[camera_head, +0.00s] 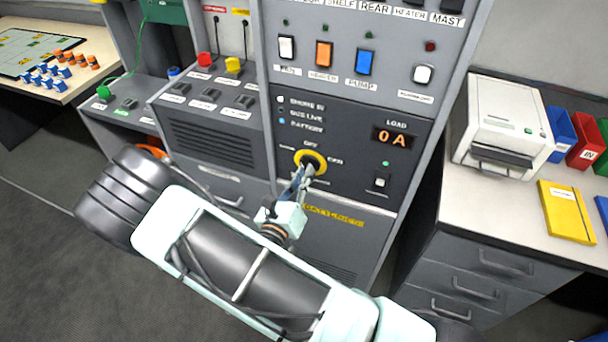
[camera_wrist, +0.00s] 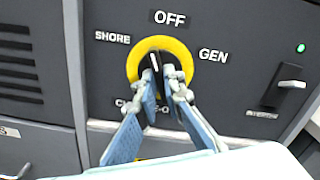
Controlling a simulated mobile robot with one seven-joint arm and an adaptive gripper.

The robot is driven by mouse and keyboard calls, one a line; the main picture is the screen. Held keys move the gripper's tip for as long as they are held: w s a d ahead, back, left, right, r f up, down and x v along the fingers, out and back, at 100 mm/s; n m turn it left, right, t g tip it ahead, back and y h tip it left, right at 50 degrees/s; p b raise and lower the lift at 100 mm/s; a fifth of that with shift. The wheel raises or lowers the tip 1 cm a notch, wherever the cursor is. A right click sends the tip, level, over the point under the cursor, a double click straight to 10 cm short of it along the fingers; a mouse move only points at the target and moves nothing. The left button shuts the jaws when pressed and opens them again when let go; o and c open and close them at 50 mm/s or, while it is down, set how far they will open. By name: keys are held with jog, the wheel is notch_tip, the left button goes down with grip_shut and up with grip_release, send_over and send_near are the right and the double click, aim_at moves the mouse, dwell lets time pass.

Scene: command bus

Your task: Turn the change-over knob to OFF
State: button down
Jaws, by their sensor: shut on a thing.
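The change-over knob (camera_wrist: 155,62) is black with a white pointer line, set in a yellow ring (camera_wrist: 134,65) on the dark panel. Labels around it read SHORE at left, OFF on top and GEN at right. The pointer line stands nearly upright, leaning slightly left of OFF, toward the SHORE side. My gripper (camera_wrist: 165,88) has its two fingers closed on either side of the knob's grip. They hide its lower part and some of the label below. In the head view, the yellow ring (camera_head: 299,167) shows above my gripper (camera_head: 308,172).
A LOAD display (camera_head: 394,137) reads 0 A, with a small switch (camera_head: 381,181) below it. Rocker switches, including an orange one (camera_head: 323,54), line the upper panel. A printer (camera_head: 507,125) stands on the counter at right.

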jog(key=m+b, duration=0.1)
jog(key=m, duration=0.3)
jog(key=shift+m, duration=0.3)
dwell(0.3)
jog(key=c, duration=2)
grip_release()
jog(key=shift+c, duration=0.2)
jog(key=v, duration=1.2)
